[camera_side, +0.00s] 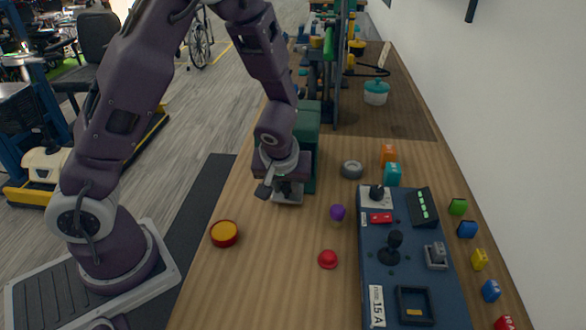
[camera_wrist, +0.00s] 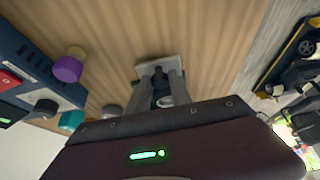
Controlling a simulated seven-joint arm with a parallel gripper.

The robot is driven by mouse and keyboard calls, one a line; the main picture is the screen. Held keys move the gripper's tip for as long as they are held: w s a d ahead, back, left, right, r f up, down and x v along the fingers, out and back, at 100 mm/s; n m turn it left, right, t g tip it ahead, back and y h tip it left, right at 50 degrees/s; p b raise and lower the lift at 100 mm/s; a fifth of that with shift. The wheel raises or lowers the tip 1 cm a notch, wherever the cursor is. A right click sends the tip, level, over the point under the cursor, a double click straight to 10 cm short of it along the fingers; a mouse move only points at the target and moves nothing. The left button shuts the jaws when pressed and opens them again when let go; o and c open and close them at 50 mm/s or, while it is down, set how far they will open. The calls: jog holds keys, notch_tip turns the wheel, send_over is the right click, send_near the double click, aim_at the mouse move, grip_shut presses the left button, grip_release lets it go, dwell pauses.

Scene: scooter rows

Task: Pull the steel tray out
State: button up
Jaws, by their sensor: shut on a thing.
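The steel tray (camera_side: 290,198) is a small grey plate low in front of the dark green box (camera_side: 311,150), at the middle of the side view. In the wrist view the tray (camera_wrist: 143,69) shows beyond my fingers. My gripper (camera_side: 282,186) points down over the tray, and its fingers (camera_wrist: 161,82) are shut on a small dark part of it, which looks like a handle. My wrist and hand hide much of the green box's front, so I cannot tell how far the tray stands out of it.
To the right are a grey ring (camera_side: 352,169), a purple knob (camera_side: 338,213), a red dome (camera_side: 327,259) and a blue control panel (camera_side: 372,260). The wood before the tray is clear.

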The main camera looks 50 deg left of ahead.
jog(key=shift+s+d, duration=1.75)
jog(key=shift+d, duration=0.05)
jog(key=shift+s+d, duration=0.65)
jog(key=shift+w+a, duration=0.15)
jog(key=shift+d, duration=0.2)
jog(key=o, duration=1.5)
jog(key=shift+o, duration=0.2)
